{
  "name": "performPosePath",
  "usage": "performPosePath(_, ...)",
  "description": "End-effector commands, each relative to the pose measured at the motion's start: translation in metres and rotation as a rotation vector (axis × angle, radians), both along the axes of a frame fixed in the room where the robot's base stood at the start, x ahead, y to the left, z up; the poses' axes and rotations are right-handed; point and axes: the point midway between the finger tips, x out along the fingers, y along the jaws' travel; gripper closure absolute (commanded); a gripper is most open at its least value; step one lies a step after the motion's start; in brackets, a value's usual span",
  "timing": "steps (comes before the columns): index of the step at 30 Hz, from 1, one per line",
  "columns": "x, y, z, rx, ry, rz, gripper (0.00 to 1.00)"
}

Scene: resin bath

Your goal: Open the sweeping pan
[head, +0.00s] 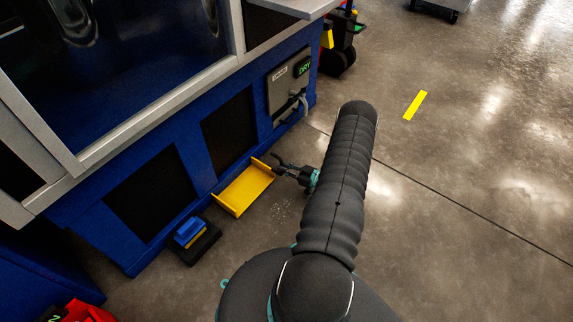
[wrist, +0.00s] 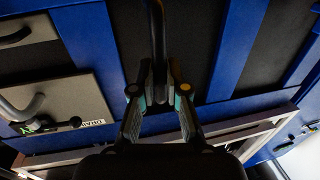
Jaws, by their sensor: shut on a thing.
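The sweeping pan (head: 238,194) is a yellow, low-walled tray on the floor against the base of the blue machine, in the middle of the head view. My gripper (head: 277,164) is low at the pan's right end. In the wrist view, my gripper (wrist: 158,72) has its fingers on either side of a thin dark bar, which looks like the pan's handle (wrist: 157,28). The fingers are shut on it. The yellow part of the pan is not seen in the wrist view, and the contact is small and dark in the head view.
The blue machine (head: 181,151) with dark panels stands along the left. A grey box (head: 287,85) with a green "DRY" display is on its side. A blue block on a black base (head: 192,239) lies left of the pan. Pale specks lie on the floor. Open floor (head: 470,150) spreads right.

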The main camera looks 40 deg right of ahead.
Motion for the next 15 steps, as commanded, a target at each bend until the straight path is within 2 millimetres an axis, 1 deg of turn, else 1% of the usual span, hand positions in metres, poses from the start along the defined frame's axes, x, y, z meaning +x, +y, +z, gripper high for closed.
performPosePath(4,0.0005,-0.0009,0.0001,-0.002,0.000,-0.001,1.00)
performPosePath(5,0.0005,-0.0009,0.0001,-0.002,0.000,-0.001,0.84)
performPosePath(6,0.0004,-0.0009,0.0001,-0.002,0.000,-0.001,0.74)
performPosePath(8,0.0003,-0.0009,0.0001,-0.002,-0.001,-0.001,0.61)
performPosePath(15,-0.0002,-0.0013,0.0001,-0.001,0.000,-0.002,0.61)
